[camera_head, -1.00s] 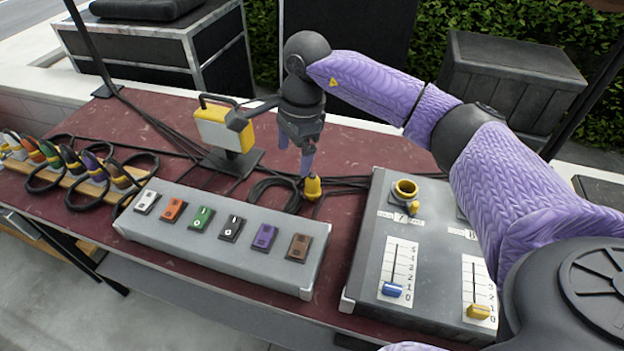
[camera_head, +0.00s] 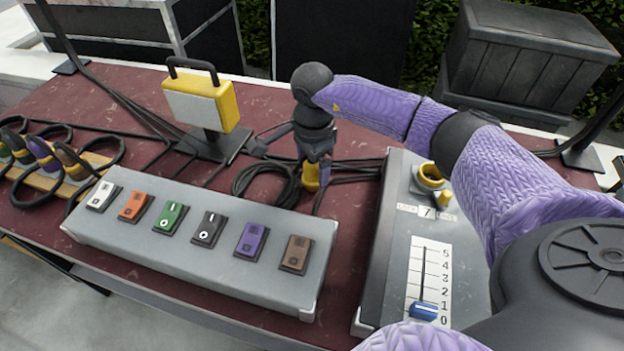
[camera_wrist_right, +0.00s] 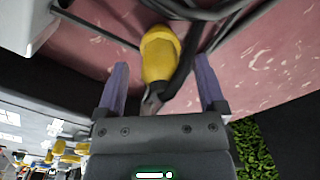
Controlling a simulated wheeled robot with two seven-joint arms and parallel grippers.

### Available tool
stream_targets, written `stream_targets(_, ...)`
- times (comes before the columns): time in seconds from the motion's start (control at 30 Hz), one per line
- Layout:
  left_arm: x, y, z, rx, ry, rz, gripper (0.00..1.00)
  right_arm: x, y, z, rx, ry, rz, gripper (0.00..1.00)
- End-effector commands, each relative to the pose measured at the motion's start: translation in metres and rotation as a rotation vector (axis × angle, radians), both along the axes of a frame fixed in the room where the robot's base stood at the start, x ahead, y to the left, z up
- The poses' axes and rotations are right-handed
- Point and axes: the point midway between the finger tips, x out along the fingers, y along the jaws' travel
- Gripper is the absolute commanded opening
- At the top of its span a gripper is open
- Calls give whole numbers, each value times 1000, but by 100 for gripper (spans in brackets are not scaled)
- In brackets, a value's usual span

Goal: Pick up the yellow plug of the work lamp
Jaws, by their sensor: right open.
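The yellow plug (camera_head: 311,176) of the work lamp is on the dark red table, beside coiled black cable. In the head view it is partly hidden by my right gripper (camera_head: 318,182), which is right over it. In the right wrist view the yellow plug (camera_wrist_right: 160,55) lies between and just beyond the two purple fingers of my right gripper (camera_wrist_right: 158,75). The fingers are apart, with a gap on each side of the plug. The work lamp (camera_head: 205,101), yellow with a pale front, stands behind and left of the plug. My left gripper is not in view.
A grey switch box (camera_head: 130,234) with coloured switches lies in front of the plug. A grey control box (camera_head: 400,185) with a yellow socket (camera_head: 430,176) and a blue slider stands to the right. Black cables (camera_head: 265,182) lie close around the plug.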

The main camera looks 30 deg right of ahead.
Motion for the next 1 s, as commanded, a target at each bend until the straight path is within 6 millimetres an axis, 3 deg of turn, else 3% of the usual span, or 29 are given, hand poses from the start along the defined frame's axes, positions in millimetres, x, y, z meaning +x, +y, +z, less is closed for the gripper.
stream_targets(0.1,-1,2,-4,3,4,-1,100,0,0,-13,0,0,0,89)
stream_targets(0.3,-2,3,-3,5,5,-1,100,0,0,-12,0,-1,0,87)
stream_targets(0.7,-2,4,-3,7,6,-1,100,0,0,-12,0,-1,0,3)
stream_targets(1.0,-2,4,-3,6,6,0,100,1,0,-10,0,-2,0,0)
